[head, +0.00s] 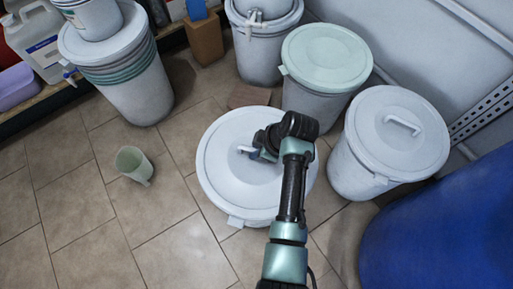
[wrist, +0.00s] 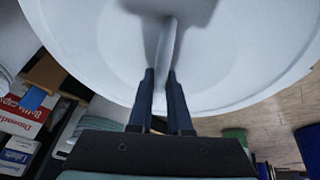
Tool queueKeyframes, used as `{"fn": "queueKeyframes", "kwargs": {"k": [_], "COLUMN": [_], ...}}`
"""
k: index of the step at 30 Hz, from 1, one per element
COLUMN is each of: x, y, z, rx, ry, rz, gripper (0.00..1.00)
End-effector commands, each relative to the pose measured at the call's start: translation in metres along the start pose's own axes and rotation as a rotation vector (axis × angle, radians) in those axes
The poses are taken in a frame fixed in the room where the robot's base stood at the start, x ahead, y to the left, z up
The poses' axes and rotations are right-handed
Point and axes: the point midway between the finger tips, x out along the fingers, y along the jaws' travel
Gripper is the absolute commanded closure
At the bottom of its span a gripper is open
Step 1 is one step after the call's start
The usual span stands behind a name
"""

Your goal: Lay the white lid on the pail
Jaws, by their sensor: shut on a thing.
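The white lid (head: 225,185) is a wide round disc with a raised rim and a small tab at its near edge. My gripper (head: 258,152) is shut on the lid's upright handle near its middle. In the wrist view both fingers (wrist: 160,98) pinch the pale handle (wrist: 168,50), and the lid's face (wrist: 90,35) fills the upper part. No open pail shows in the head view; anything under the lid is hidden by it. I cannot tell whether the lid touches something below.
A pail with a white handled lid (head: 398,125) stands right, and one with a pale green lid (head: 327,60) behind. A tapped pail (head: 262,50) and a stack (head: 125,85) stand farther back. A blue drum (head: 440,235) is near right.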

Motion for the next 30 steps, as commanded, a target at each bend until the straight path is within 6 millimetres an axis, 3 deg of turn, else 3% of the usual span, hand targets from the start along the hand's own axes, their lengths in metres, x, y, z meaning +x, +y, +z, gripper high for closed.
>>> {"fn": "queueKeyframes", "kwargs": {"k": [29,30], "x": [0.0045,0.0045], "y": [0.0,0.0], "z": [0.0018,0.0018], "rx": [0.0,-0.001], "ry": [0.001,0.001], "rz": [0.002,0.002], "gripper": [1.0,0.81]}}
